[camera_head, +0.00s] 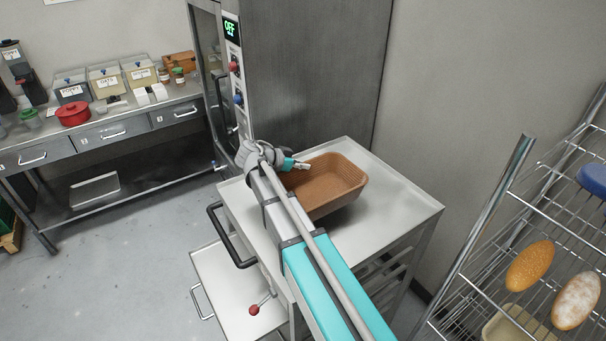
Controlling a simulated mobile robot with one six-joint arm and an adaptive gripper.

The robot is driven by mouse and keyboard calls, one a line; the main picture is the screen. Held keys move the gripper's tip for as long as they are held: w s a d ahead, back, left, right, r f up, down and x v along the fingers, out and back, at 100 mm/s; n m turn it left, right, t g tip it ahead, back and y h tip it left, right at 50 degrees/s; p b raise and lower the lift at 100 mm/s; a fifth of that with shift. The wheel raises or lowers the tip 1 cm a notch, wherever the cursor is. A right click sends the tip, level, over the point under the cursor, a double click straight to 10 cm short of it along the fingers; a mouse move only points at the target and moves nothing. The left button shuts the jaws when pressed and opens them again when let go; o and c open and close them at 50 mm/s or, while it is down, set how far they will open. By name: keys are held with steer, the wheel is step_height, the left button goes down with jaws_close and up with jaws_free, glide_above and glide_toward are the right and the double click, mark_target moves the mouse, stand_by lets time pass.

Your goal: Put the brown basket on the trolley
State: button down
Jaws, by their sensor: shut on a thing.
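The brown basket (330,185) is an open rectangular one, over the metal top of the trolley (405,205). My gripper (303,165) is shut on the basket's rim at its left far side. The basket looks slightly tilted, and I cannot tell whether its underside touches the trolley top. My arm hides part of the trolley top and its front. The trolley has a black handle (228,240) on its left side.
A wire rack (480,255) with bread loaves (530,267) stands at the right. A tall steel oven (310,70) stands behind the trolley. A workbench (110,128) with bins and a red pot (73,113) is at the left. Floor between the bench and trolley is clear.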

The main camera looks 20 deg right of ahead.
mark_target(302, 173)
steer(key=shift+w+f+b, duration=0.25)
steer(key=shift+f+b, duration=0.2)
steer(key=shift+w+f+b, duration=0.2)
steer(key=shift+f+b, duration=0.2)
steer(key=shift+f, duration=0.05)
steer(key=shift+f+b, duration=1.1)
steer(key=shift+f, duration=0.1)
steer(key=c, duration=0.8)
jaws_free()
steer(key=shift+a+r, duration=0.15)
steer(key=shift+r, duration=0.15)
steer(key=p+v, duration=0.5)
steer(key=v, duration=0.6)
steer(key=shift+a+p, duration=0.3)
steer(key=shift+p, duration=0.05)
